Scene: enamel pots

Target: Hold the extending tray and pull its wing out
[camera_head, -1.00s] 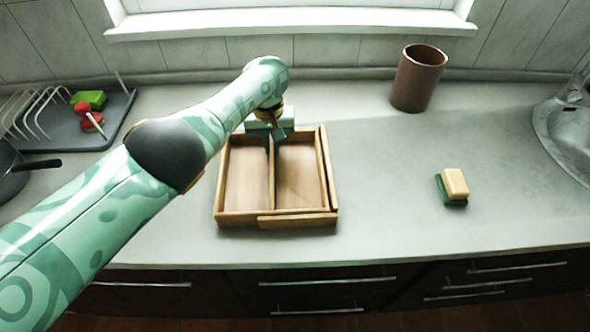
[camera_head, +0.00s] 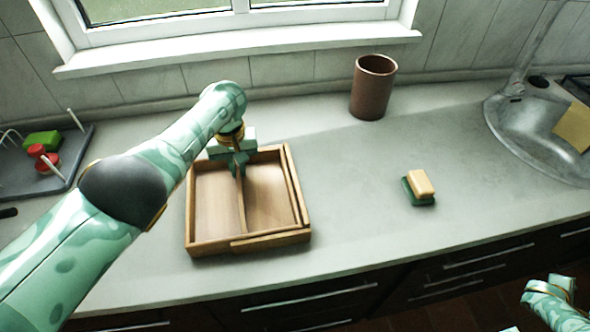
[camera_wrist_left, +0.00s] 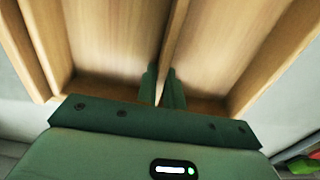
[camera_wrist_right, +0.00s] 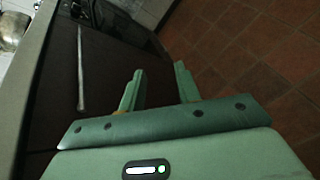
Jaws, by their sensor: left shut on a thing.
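The wooden extending tray (camera_head: 192,248) lies on the counter, with a divider (camera_head: 242,206) between two compartments. Its wing (camera_head: 294,190) sits along the right side, close against the body. My left gripper (camera_head: 240,170) is at the tray's far side, shut on the divider near its far end. The left wrist view shows its fingers (camera_wrist_left: 161,88) on both sides of the divider. My right gripper (camera_head: 548,290) is low at the right in the head view, beyond the counter's front edge. In the right wrist view its fingers (camera_wrist_right: 158,92) are apart with nothing between them.
A brown cup (camera_head: 373,88) stands behind, to the right of the tray. A sponge (camera_head: 420,184) with a green base lies right of the tray. A sink (camera_head: 545,135) is at the far right, a dish rack (camera_head: 35,175) at the far left. Counter around the tray's right side is clear.

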